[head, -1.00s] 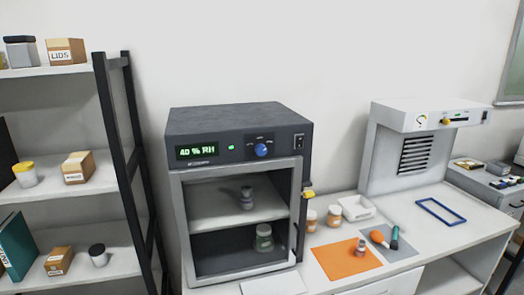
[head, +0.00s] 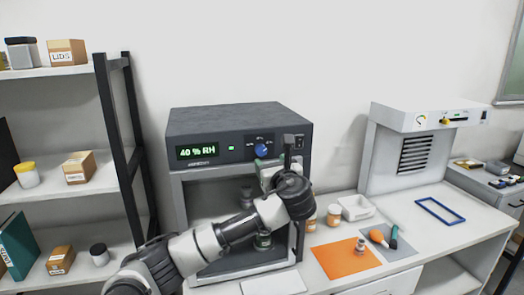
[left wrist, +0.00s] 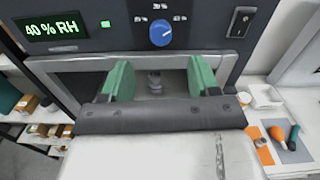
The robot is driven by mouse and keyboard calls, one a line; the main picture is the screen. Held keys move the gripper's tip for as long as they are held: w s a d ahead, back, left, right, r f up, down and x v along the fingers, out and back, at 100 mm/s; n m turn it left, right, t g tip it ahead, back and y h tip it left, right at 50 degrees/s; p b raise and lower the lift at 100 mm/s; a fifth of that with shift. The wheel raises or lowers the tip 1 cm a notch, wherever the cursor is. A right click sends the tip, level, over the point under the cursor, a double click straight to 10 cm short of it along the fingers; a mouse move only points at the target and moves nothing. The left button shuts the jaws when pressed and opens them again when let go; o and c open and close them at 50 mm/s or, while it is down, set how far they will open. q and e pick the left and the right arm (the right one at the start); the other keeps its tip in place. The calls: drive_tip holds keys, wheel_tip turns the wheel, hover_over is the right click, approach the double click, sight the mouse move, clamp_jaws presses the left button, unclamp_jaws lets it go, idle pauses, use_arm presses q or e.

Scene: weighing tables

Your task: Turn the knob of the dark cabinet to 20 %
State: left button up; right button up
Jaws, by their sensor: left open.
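The dark cabinet (head: 215,123) stands on the bench, its green display (head: 197,152) reading 40 % RH. Its blue knob (head: 262,151) is on the front panel, right of the display. In the left wrist view the knob (left wrist: 161,34) has a pale pointer line tilted up and to the right, with marks around it too small to read surely. My left gripper (head: 272,165) is in front of the cabinet, just below the knob. In the left wrist view its green fingers (left wrist: 160,80) are apart and empty, with the knob beyond and above them. My right gripper is not in view.
A dark rocker switch (left wrist: 240,20) sits right of the knob. A small jar (left wrist: 154,81) is inside the cabinet. Right of it on the bench are an orange mat (head: 335,260), a white tray (head: 355,207) and small orange jars. A shelf rack (head: 125,150) stands at the left.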

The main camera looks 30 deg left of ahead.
sight(262, 151)
use_arm(q)
drive_tip(key=p+x, duration=0.3)
drive_tip(key=x, duration=0.5)
drive_tip(key=shift+r, duration=0.1)
drive_tip(key=shift+w+a, duration=0.45)
drive_tip(key=shift+w, duration=0.1)
drive_tip(key=shift+c, duration=0.2)
drive_tip(key=shift+f, duration=0.2)
drive_tip(key=c, duration=0.9)
